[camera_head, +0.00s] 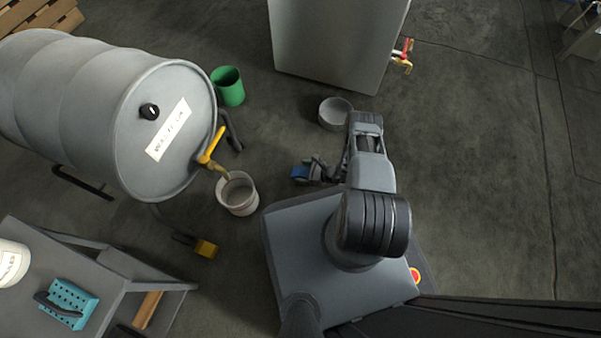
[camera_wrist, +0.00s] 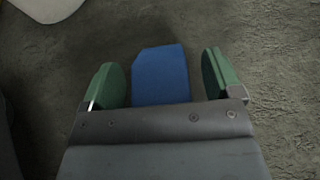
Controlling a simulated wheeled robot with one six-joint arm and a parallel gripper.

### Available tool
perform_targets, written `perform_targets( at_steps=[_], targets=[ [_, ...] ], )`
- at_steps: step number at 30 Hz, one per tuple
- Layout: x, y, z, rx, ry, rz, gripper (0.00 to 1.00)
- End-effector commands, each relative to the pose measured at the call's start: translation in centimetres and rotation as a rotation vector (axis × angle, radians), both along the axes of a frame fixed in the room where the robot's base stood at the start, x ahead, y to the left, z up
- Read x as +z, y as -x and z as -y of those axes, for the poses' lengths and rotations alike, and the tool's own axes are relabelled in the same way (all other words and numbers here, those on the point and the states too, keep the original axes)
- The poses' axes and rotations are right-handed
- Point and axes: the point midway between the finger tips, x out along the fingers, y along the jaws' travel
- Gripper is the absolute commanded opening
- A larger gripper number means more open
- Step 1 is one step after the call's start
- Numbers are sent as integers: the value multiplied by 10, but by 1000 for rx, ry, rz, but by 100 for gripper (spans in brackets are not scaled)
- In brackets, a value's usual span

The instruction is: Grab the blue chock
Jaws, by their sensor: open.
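The blue chock (camera_wrist: 160,76) lies on the dark floor and shows between the two green-padded fingers of my gripper (camera_wrist: 168,82) in the wrist view. The near end of the chock is hidden behind the gripper body. In the head view the chock (camera_head: 300,172) is a small blue patch at the tip of my gripper (camera_head: 312,171), left of my arm. My gripper is open and holds nothing.
A grey drum (camera_head: 110,105) with a yellow tap lies at the left, above a whitish bucket (camera_head: 238,194). A yellow chock (camera_head: 205,249) is on the floor below. A grey bowl (camera_head: 335,113), a green bucket (camera_head: 228,86) and a metal tank (camera_head: 338,40) stand farther back.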

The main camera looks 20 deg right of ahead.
Motion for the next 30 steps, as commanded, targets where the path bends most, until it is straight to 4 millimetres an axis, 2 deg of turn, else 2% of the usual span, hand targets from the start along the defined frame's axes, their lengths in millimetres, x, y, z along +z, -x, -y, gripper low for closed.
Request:
perform_targets(
  at_steps=[9,27,30],
  targets=[
    [-1,-1,-6,6,0,1,85],
    [-2,-1,-4,3,0,0,28],
    [-1,-1,-4,2,-1,1,28]
  ],
)
